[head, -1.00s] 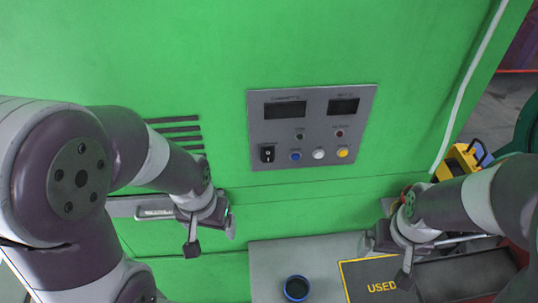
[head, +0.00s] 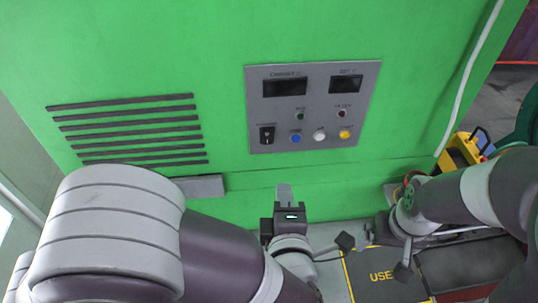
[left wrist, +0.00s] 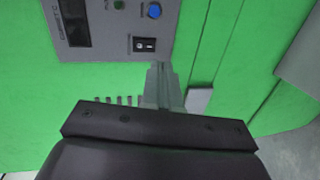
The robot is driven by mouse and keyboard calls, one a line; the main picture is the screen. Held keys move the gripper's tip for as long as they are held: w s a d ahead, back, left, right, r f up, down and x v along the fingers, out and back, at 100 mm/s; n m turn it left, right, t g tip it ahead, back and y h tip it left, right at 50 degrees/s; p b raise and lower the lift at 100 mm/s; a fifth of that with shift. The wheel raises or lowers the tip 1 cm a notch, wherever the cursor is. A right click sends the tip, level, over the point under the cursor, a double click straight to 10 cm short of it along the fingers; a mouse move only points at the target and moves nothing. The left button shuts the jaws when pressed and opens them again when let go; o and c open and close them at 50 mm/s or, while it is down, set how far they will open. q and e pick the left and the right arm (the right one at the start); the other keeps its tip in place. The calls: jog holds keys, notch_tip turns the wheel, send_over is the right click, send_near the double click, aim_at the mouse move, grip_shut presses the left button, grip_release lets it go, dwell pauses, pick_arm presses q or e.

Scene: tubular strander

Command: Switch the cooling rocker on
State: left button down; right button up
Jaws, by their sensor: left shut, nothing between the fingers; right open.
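The cooling rocker (head: 267,135) is a small black switch at the lower left of the grey control panel (head: 312,105) on the green machine wall. It also shows in the left wrist view (left wrist: 144,45), with white marks on its face. My left gripper (head: 285,188) is shut and empty, pointing up at the wall below the panel. In the left wrist view its fingers (left wrist: 158,76) end just below the rocker, apart from it in the picture. I cannot tell the gap in depth. My right gripper (head: 377,226) is open, low at the right, away from the panel.
A blue button (head: 295,139), a white button (head: 320,134) and a yellow button (head: 344,134) sit right of the rocker. Two dark displays are above. Vent slats (head: 130,128) are at left.

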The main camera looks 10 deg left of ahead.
pick_arm(q)
jog(key=shift+s+a+r+n+y, duration=0.3)
jog(key=shift+s+a+n+y, duration=0.3)
jog(key=shift+s+n, duration=0.15)
jog(key=shift+d, duration=0.1)
jog(key=p, duration=0.5)
send_near(268, 143)
jog(key=x, duration=0.6)
jog(key=shift+r, duration=0.15)
jog(key=shift+w+f, duration=0.2)
jog(key=shift+w, duration=0.25)
